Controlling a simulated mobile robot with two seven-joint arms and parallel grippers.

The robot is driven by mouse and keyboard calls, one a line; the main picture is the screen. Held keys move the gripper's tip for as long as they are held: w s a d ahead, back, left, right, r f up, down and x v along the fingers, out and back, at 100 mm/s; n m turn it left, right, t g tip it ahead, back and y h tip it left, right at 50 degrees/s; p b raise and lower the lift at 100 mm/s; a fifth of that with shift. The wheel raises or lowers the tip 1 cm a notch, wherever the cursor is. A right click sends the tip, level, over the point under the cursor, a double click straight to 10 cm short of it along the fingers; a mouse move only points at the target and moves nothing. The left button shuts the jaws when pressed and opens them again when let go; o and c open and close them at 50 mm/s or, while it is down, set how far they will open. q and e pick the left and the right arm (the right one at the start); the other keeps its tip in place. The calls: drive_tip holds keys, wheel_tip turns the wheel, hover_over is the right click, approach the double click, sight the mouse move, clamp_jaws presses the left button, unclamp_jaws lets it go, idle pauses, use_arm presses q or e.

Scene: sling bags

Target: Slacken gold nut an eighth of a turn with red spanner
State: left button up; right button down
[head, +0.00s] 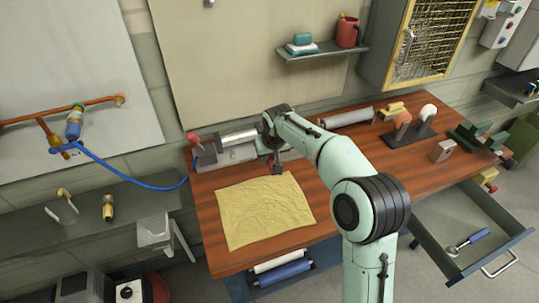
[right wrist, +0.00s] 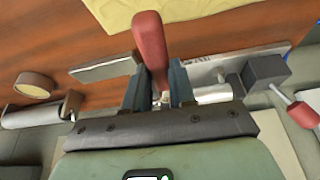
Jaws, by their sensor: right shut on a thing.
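My right gripper (head: 276,166) is over the back left of the wooden bench, at the end of the arm that reaches in from the bottom. In the right wrist view its two dark fingers (right wrist: 155,88) are shut on a red handle (right wrist: 150,45), which looks like the red spanner's. The handle sticks out past the fingers toward the yellow cloth; its other end is hidden by the gripper. A blue fitting (head: 73,128) with gold-coloured bands sits on the orange pipe at the left wall. I cannot tell which gold part is the nut. My left gripper is not in view.
A yellow cloth (head: 265,211) lies on the bench (head: 212,262). A grey metal device with a red-knobbed lever (head: 192,138) is close to my right gripper. A blue hose (head: 135,180) hangs at the left. An open drawer (head: 455,215) holds a blue-handled tool.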

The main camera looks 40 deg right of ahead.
drive_tip(key=shift+f+b, duration=0.9)
drive_tip(key=shift+f, duration=0.8)
idle(0.5)
drive_tip(key=shift+s+d+r+n+p, duration=0.15)
drive_tip(key=shift+d+n+p, duration=0.15)
drive_tip(key=shift+d+n, duration=0.25)
drive_tip(key=shift+s+d+n+y+p, duration=0.15)
drive_tip(key=shift+d+n+y+p, duration=0.2)
drive_tip(key=shift+d+n, duration=0.25)
drive_tip(key=shift+d+n+y+p, duration=0.45)
drive_tip(key=shift+d+n+p, duration=0.25)
drive_tip(key=shift+d+n, duration=0.5)
drive_tip(key=shift+a, duration=0.1)
